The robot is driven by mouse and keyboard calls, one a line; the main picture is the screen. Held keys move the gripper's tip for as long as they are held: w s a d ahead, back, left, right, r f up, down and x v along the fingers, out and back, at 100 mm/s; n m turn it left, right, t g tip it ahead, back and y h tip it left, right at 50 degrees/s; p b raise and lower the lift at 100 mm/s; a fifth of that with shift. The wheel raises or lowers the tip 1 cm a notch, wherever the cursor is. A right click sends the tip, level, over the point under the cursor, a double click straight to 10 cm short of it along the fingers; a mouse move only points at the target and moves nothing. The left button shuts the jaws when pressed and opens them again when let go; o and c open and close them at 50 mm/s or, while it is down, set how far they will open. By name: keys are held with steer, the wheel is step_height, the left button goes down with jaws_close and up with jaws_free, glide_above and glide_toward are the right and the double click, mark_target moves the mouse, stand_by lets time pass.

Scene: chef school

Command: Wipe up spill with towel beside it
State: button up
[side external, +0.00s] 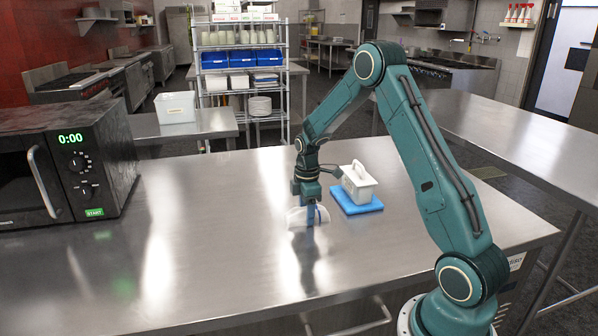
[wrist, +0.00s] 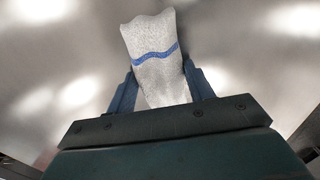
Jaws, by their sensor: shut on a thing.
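A white towel with a blue stripe (wrist: 155,60) is pinched between the two fingers of my gripper (wrist: 158,88) in the wrist view. In the side external view the towel (side external: 298,217) shows as a small white bundle at my gripper (side external: 309,212), at or just above the steel counter. I cannot tell whether it touches the counter. No spill can be made out in either view; the counter shows bright reflections, and the area under the towel is hidden.
A black microwave (side external: 70,165) stands at the left of the steel counter (side external: 215,260). The counter between microwave and gripper is clear.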

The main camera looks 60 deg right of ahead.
mark_target(289, 212)
steer(key=shift+s+d, duration=1.95)
steer(key=shift+s, duration=0.05)
steer(key=shift+w+a, duration=3.8)
steer(key=shift+w, duration=0.05)
steer(key=shift+r, duration=4.05)
